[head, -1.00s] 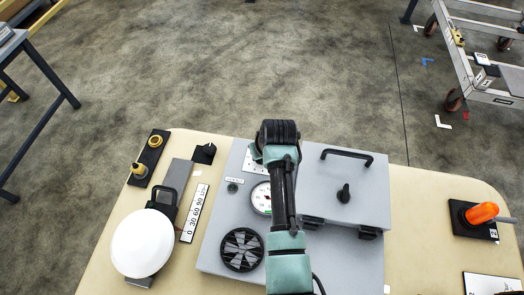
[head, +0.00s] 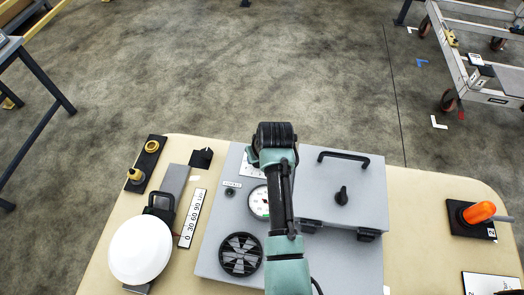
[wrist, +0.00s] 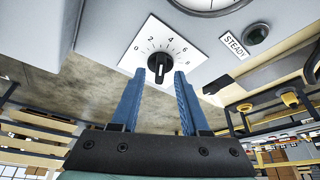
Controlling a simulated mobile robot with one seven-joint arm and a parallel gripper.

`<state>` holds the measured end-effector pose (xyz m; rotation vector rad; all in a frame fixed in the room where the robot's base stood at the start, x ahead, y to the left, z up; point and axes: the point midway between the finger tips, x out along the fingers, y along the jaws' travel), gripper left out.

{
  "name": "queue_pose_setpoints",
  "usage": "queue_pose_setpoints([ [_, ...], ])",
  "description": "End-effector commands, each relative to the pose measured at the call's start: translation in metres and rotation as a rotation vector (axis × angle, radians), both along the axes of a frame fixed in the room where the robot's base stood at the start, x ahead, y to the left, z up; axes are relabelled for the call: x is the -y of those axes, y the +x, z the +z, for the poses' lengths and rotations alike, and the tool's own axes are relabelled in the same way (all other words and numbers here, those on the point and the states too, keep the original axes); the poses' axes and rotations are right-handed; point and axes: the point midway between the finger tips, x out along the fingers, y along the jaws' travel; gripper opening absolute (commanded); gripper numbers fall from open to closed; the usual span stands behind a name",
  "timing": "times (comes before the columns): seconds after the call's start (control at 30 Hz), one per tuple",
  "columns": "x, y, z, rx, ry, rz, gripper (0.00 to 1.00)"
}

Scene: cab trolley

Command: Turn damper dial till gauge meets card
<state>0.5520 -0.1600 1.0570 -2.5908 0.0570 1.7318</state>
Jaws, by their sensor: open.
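The damper dial (wrist: 158,68) is a black knob on a white plate numbered 0 to 8 in the wrist view. Its white pointer mark faces down the picture, toward my gripper. My gripper (wrist: 160,74) is open, its blue fingers on either side of the knob; I cannot tell whether they touch it. The gauge (head: 258,203) is a round white face partly hidden by my arm in the head view; its rim shows at the wrist view's top (wrist: 210,4). Its needle cannot be read. A white card (head: 192,219) with printed numbers lies left of the grey panel.
A dark lamp (wrist: 256,34) sits beside a STEADY label (wrist: 234,46). The panel also has a round vent (head: 241,255) and a hinged lid (head: 318,205) with a black handle.

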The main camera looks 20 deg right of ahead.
Motion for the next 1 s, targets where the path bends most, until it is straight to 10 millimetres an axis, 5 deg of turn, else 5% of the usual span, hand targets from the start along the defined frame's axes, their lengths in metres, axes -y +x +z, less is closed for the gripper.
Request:
queue_pose_setpoints([
  [0.7,-0.001,-0.042,0.102,0.004,-0.002,-0.002,0.45],
  [1.0,-0.002,-0.048,0.115,0.001,-0.001,-0.001,0.45],
])
